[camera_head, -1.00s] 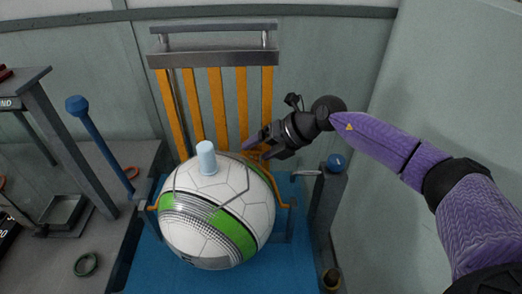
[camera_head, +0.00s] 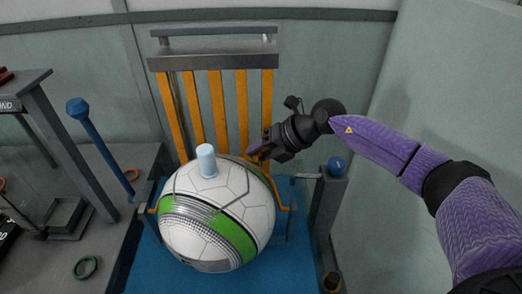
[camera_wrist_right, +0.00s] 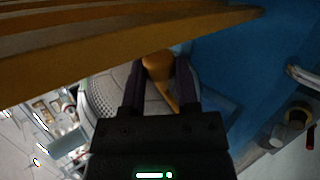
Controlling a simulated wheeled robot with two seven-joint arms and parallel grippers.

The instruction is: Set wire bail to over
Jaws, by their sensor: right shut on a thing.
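A white ball with green and black bands (camera_head: 215,225) sits on the blue surface. A pale blue cylinder (camera_head: 207,162) stands on its top. The orange wire bail (camera_head: 283,206) shows beside the ball, with its far part behind the ball. My right gripper (camera_head: 257,152) is at the ball's far right side, shut on the bail's orange grip. In the right wrist view this orange grip (camera_wrist_right: 158,65) sits between the two dark fingers, with the ball (camera_wrist_right: 100,95) beside them. My left gripper is not in view.
A rack of orange slats (camera_head: 215,105) with a grey top bar stands close behind the ball. A grey post with a blue knob (camera_head: 337,166) stands right of the ball. A blue-knobbed lever (camera_head: 97,142) leans at the left. A green ring (camera_head: 86,267) lies at the front left.

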